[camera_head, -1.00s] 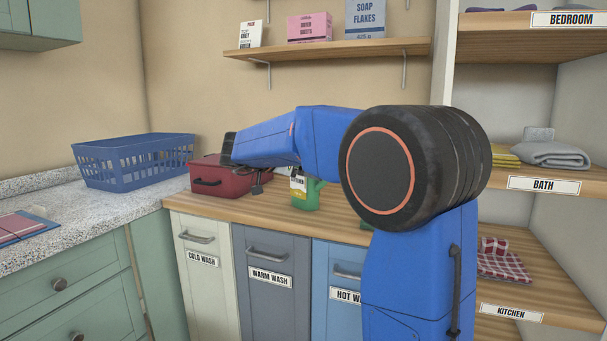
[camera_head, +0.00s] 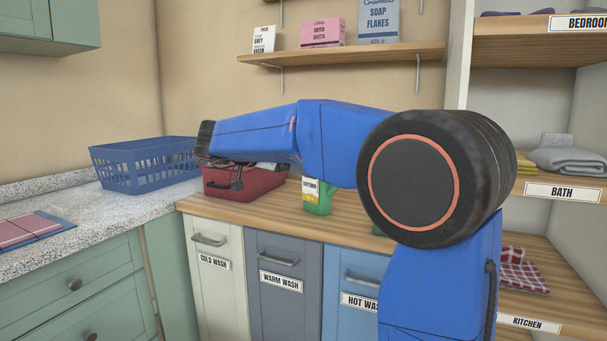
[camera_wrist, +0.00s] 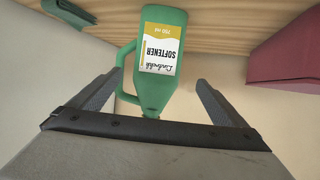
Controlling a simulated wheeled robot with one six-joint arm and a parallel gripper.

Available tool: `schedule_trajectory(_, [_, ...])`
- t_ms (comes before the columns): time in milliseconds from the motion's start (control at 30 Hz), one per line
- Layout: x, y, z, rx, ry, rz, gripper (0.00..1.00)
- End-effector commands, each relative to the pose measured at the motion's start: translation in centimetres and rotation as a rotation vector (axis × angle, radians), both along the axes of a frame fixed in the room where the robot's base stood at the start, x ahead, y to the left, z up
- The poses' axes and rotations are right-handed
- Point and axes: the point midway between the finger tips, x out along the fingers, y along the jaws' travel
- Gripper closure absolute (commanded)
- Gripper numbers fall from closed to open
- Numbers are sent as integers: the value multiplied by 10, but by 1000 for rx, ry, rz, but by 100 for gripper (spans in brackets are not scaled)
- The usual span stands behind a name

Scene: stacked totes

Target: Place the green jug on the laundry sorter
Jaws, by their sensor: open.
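The green jug (camera_head: 318,199), with a white and yellow softener label, stands upright on the wooden top of the laundry sorter (camera_head: 255,216). The sorter has cold, warm and hot wash fronts. In the wrist view, my gripper (camera_wrist: 160,82) is open and empty. The jug (camera_wrist: 161,75) appears upside down between the spread fingers in the picture, apart from both, its neck toward the gripper.
A red box (camera_head: 262,182) sits on the sorter left of the jug. A blue basket (camera_head: 145,177) stands on the speckled counter. A green item (camera_head: 377,231) is mostly hidden behind my arm. A shelf (camera_head: 345,53) with boxes is above; labelled shelves stand at right.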

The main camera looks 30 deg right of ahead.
Motion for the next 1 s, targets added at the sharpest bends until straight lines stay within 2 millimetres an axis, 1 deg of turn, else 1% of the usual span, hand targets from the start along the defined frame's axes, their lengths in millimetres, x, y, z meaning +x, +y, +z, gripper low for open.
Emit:
schedule_trajectory(100, [-3,10,4,0,0,1,3])
schedule_trajectory(233, [-4,15,6,0,0,1,3])
schedule_trajectory(433, [-4,15,7,-1,-3,2,3])
schedule_trajectory(567, [-1,9,17,-24,-60,40,3])
schedule_trajectory(667, [6,1,34,-62,-161,119,3])
schedule_trajectory(767, [14,-1,58,-108,-287,246,3])
schedule_trajectory(867, [20,5,81,-145,-400,400,3])
schedule_trajectory(900, [20,10,88,-154,-438,466,3])
schedule_trajectory(1000, [17,30,99,-167,-505,640,3])
